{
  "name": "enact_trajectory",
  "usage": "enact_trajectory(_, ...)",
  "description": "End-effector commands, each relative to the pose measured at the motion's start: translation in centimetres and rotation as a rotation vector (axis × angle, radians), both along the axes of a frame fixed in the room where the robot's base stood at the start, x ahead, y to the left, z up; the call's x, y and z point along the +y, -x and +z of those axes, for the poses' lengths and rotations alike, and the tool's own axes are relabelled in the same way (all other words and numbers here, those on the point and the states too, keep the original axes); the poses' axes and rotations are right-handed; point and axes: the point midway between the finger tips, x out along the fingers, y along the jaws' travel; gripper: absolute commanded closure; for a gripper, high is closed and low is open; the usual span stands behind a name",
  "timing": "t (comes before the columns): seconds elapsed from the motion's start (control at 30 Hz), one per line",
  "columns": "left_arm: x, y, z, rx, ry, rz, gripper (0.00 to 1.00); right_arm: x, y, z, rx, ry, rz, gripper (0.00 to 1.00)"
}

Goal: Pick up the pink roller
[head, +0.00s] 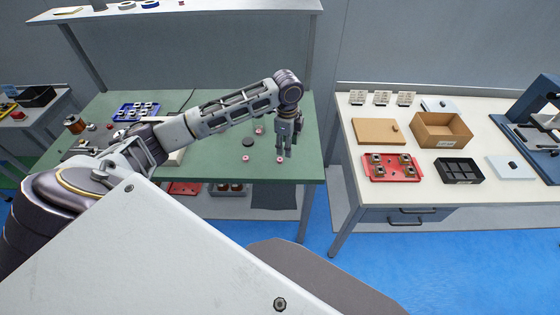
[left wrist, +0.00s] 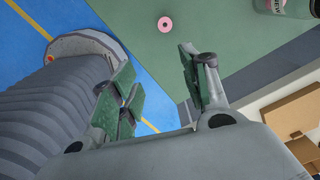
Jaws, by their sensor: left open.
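Small pink rollers lie on the green table (head: 215,178): one pink roller (head: 280,160) is near the front edge at right, just by my left gripper (head: 286,152). Another pink roller (head: 245,158) lies to its left, and a pinkish piece (head: 259,131) sits farther back. In the left wrist view a pink roller with a dark centre hole (left wrist: 165,24) lies flat on the green top, beyond the fingertips. My left gripper (left wrist: 155,82) is open and empty there, its fingers pointing down at the table's edge. My right gripper is not in view.
A dark round piece (head: 248,142) lies near the rollers. A blue tray (head: 136,112) stands at the back left. On the white table at right are a red tray (head: 392,174), a cardboard box (head: 442,128) and a black tray (head: 458,171). A blue-floored gap separates the tables.

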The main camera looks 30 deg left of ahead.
Motion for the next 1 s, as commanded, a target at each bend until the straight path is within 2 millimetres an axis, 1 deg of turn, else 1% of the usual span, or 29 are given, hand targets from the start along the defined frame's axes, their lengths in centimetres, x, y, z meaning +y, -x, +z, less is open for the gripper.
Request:
enact_trajectory(0.03,1.0,-0.4,0.8,0.002,-0.007,-0.001,0.54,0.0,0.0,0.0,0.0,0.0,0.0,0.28)
enact_trajectory(0.2,3.1,-1.1,2.4,0.018,-0.012,-0.011,0.54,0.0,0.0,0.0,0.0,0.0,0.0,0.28)
enact_trajectory(0.3,3.7,-1.3,2.9,0.022,-0.013,-0.013,0.54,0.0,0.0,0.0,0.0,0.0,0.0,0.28)
enact_trajectory(0.4,3.9,-1.3,3.1,0.025,-0.012,-0.014,0.54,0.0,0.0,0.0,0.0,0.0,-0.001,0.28)
enact_trajectory(0.77,3.9,-1.3,2.9,0.026,-0.012,-0.014,0.54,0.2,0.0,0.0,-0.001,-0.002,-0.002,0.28)
enact_trajectory(0.87,3.9,-1.3,2.5,0.027,-0.013,-0.014,0.54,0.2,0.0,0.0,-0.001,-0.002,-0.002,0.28)
enact_trajectory(1.0,3.9,-1.3,1.2,0.027,-0.013,-0.014,0.54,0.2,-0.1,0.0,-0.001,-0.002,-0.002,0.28)
